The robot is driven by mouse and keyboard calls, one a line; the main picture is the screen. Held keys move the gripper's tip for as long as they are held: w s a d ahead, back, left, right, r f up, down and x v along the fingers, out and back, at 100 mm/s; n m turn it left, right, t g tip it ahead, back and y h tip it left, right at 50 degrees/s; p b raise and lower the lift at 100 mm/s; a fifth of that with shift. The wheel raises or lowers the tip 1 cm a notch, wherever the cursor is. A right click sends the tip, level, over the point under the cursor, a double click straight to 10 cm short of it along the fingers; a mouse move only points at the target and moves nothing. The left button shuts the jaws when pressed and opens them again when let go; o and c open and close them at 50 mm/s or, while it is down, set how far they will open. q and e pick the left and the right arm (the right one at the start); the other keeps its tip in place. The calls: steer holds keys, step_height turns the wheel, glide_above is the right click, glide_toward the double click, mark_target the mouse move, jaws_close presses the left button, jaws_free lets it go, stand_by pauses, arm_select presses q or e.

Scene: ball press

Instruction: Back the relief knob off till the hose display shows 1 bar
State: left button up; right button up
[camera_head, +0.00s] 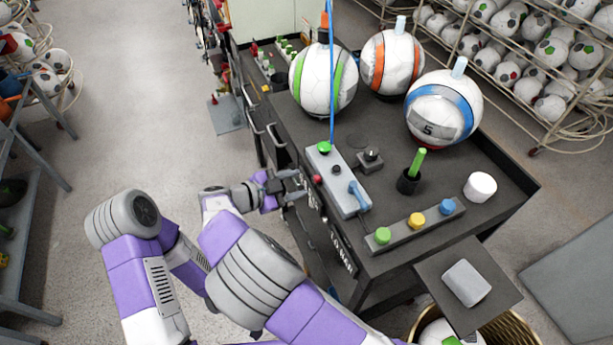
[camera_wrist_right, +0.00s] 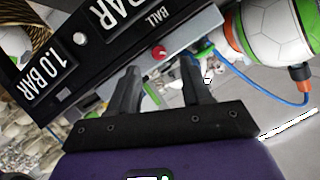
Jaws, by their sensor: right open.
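My right gripper (camera_head: 290,188) is open and empty at the cart's edge, just left of the knob. In the right wrist view the red knob (camera_wrist_right: 159,52) lies beyond the gap between the two spread fingertips (camera_wrist_right: 158,67), apart from them. One black display (camera_wrist_right: 48,76) reads 1.0 BAR; its label is not visible. Another display (camera_wrist_right: 118,14) ends in BAR, has BALL below it, and its number is cut off. My left gripper is not in view.
The dark cart top (camera_head: 400,220) holds several balls, a blue hose (camera_head: 331,75), a black cup with a green stick (camera_head: 411,178), a white cylinder (camera_head: 480,187) and a coloured button bar (camera_head: 415,222). A wicker basket (camera_head: 510,327) stands at the front right.

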mark_target(315, 180)
steer(key=x, duration=0.4)
steer(key=shift+d, duration=0.15)
jaws_close()
steer(key=shift+f+g, duration=0.1)
steer(key=shift+g, duration=0.2)
steer(key=shift+w+n+g+h, duration=0.2)
steer(key=shift+n+g, duration=0.4)
steer(key=shift+n, duration=0.4)
steer(key=shift+w+n+g+h, duration=0.1)
steer(key=shift+n+g+h, duration=0.1)
steer(key=shift+n+g, duration=0.6)
steer(key=shift+w+n+g+h, duration=0.15)
steer(key=shift+n+g, duration=0.25)
steer(key=shift+n, duration=0.8)
